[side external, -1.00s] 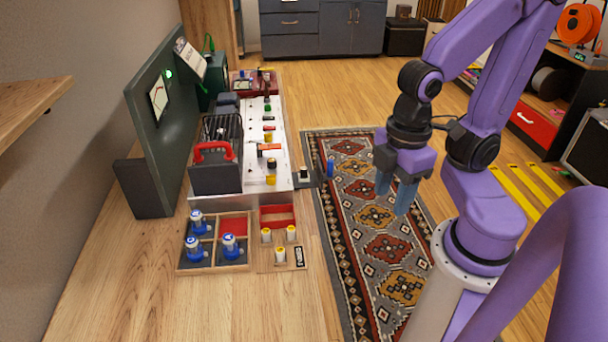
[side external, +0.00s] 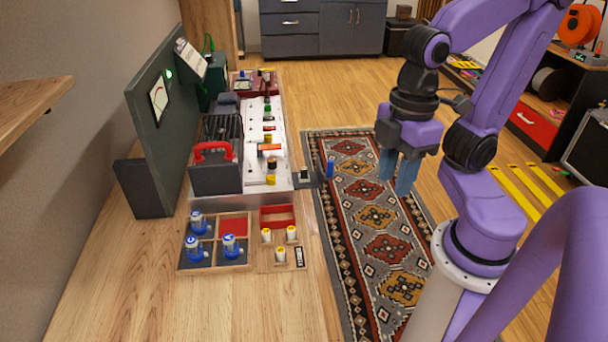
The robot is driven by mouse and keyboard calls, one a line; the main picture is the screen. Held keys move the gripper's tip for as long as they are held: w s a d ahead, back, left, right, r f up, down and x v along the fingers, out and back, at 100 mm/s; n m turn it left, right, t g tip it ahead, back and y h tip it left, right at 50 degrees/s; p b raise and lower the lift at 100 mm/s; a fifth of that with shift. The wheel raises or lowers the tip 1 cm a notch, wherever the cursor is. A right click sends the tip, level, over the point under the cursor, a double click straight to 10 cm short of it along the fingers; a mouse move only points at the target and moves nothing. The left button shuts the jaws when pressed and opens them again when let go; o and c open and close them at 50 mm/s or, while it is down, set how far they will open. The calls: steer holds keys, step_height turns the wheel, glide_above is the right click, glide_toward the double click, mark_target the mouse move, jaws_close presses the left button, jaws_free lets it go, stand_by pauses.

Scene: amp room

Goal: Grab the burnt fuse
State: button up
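My gripper (side external: 396,184) hangs over the patterned rug, to the right of the workbench, with its blue fingers pointing down. The fingers are apart with nothing between them. On the bench, a white panel (side external: 279,183) carries a row of small coloured parts, including an orange-and-dark one (side external: 269,147) and a yellow one (side external: 270,179). Several white cylinders with yellow tops (side external: 280,254) stand in a small wooden holder in front. I cannot tell which part is the burnt fuse at this size.
A dark box with a red handle (side external: 213,153) and a tall dark green panel (side external: 155,145) stand at the left. The front bench is clear.

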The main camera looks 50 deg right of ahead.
steer(key=w+a+f+m+t+y, duration=0.15)
steer(key=w+a+m+y, duration=0.35)
steer(key=a, duration=0.6)
steer(key=w+m+t+y, duration=0.1)
steer(key=w+m+t, duration=0.45)
steer(key=w, duration=0.45)
steer(key=w+d+m+t+h, duration=0.5)
steer(key=w+d+t+h, duration=0.15)
steer(key=d, duration=0.55)
steer(key=s+d+r+m+h, duration=0.1)
steer(key=d+m+h, duration=0.3)
steer(key=d+h, duration=0.6)
glide_toward(305, 170)
steer(key=shift+g+y, duration=0.25)
steer(key=shift+y, duration=0.2)
steer(key=shift+r+x, duration=0.2)
steer(key=shift+x, duration=1.95)
steer(key=shift+r+x, duration=0.2)
steer(key=shift+x, duration=1.95)
steer(key=shift+d, duration=0.15)
jaws_close()
